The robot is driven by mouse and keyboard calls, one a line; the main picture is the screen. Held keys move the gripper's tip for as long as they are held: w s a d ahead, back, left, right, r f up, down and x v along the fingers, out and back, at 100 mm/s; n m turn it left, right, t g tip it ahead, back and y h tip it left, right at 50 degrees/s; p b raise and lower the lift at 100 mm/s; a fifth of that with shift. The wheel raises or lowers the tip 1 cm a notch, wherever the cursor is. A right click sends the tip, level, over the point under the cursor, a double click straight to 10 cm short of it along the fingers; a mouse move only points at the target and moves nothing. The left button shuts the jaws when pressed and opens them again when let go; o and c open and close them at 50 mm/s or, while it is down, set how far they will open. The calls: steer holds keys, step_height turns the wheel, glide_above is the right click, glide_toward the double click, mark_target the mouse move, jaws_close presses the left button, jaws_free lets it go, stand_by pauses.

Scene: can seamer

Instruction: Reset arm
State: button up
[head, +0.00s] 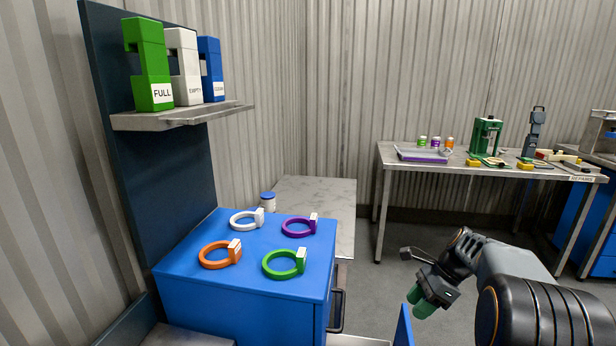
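My arm reaches in from the lower right of the head view. My gripper (423,301) is at its end, low over the floor and right of the blue cabinet. Green rounded parts show at the gripper's tip. I cannot tell whether they are its fingers or a held thing, nor whether it is open or shut. The gripper appears apart from the cabinet and the tables.
A blue cabinet (190,289) bears white (245,220), purple (298,228), orange (218,255) and green (283,265) rings. A shelf (180,118) holds green, white and blue blocks. A workbench (480,172) stands at the back right. Open floor (390,240) lies between.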

steer(key=s+a+r+n+t+h+p, duration=0.2)
steer(key=s+a+r+n+h+p, duration=0.1)
steer(key=s+a+r+n+p, duration=0.2)
steer(key=s+a+r+n+t+h+p, duration=0.2)
steer(key=s+a+r+n+p, duration=0.3)
steer(key=s+r+n+p, duration=0.5)
step_height(320, 180, up, 4)
steer(key=s+n+h, duration=0.1)
steer(key=s+n, duration=0.1)
steer(key=n, duration=0.2)
steer(key=shift+r+n, duration=0.25)
steer(key=shift+n, duration=0.15)
steer(key=shift+a, duration=0.2)
